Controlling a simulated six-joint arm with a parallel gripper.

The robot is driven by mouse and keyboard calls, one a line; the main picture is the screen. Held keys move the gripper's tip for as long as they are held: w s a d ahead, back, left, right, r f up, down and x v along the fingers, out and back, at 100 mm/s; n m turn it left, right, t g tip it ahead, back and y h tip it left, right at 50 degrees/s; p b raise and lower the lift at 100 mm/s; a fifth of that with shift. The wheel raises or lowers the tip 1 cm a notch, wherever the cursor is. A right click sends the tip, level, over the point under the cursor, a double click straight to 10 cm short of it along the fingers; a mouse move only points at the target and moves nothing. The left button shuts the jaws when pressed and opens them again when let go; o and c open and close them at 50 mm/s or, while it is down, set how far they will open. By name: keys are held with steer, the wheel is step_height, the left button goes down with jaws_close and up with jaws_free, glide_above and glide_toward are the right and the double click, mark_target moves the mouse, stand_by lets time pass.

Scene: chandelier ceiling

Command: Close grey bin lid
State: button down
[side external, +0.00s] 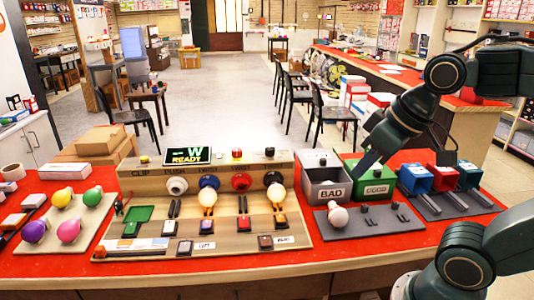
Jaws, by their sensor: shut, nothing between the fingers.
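The grey bin (327,192) stands right of the wooden test board and carries a "BAD" label on its front. Its top looks open, with a grey panel that appears to be its lid (318,158) tilted up at the back; the exact lid angle is hard to tell. My gripper (358,172) reaches down from the upper right. It is shut and empty, with its tips at the right side of the grey bin, by the green bin (376,190). I cannot tell whether it touches either bin.
A white bulb (338,216) stands on a dark grey tray (385,228) in front of the bins. Blue (414,180), red and teal boxes stand to the right. The wooden test board (140,215) with several bulbs and sockets is to the left. The red tabletop is clear along the front.

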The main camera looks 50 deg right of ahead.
steer(key=w+d+r+m+g+h, duration=0.15)
steer(key=w+d+m, duration=0.35)
steer(key=w+d, duration=1.2)
steer(key=w+d+f+m, duration=0.1)
steer(key=w+d+f, duration=0.3)
steer(key=d, duration=0.5)
steer(key=w+d+f+m+g, duration=0.1)
steer(key=w+d+f+m, duration=0.1)
steer(key=w+d+f, duration=0.3)
steer(key=d+f+h, duration=0.1)
steer(key=d+f, duration=0.2)
steer(key=d, duration=0.2)
steer(key=shift+w+d, duration=0.15)
steer(key=shift+w, duration=0.1)
steer(key=shift+f+g, duration=0.15)
steer(key=shift+g, duration=0.1)
